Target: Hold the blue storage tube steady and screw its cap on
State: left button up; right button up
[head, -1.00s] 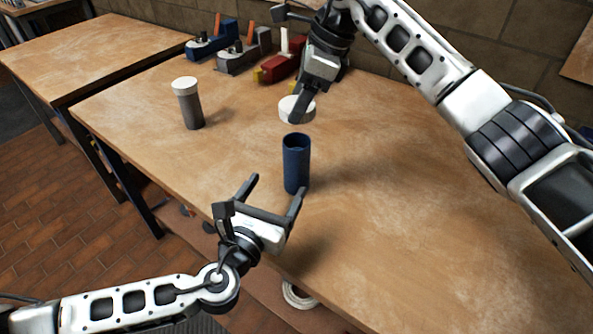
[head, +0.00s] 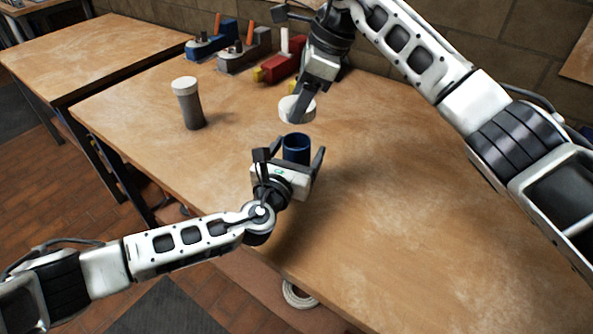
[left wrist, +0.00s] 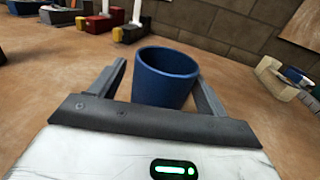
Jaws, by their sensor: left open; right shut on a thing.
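The blue storage tube (head: 296,146) stands upright and uncapped on the wooden table, its lower part hidden behind my left gripper in the head view. My left gripper (head: 299,153) is open, with one finger on each side of the tube. In the left wrist view the tube (left wrist: 165,78) stands between the spread fingers, and a gap shows at least on the left side. My right gripper (head: 300,105) is shut on the white cap (head: 290,107) and holds it above the table, behind and above the tube's open mouth.
A grey tube with a white cap (head: 188,102) stands to the left on the table (head: 430,220). Blue, grey and red tool-like items (head: 278,66) stand along the back. The table's right side is clear. A white roll (head: 298,295) lies below the front edge.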

pick_arm(q)
jog(key=c, duration=1.5)
pick_arm(e)
jog(key=shift+f, duration=2.45)
jog(key=shift+f, duration=0.15)
jog(key=shift+f, duration=0.75)
jog(key=shift+f, duration=0.6)
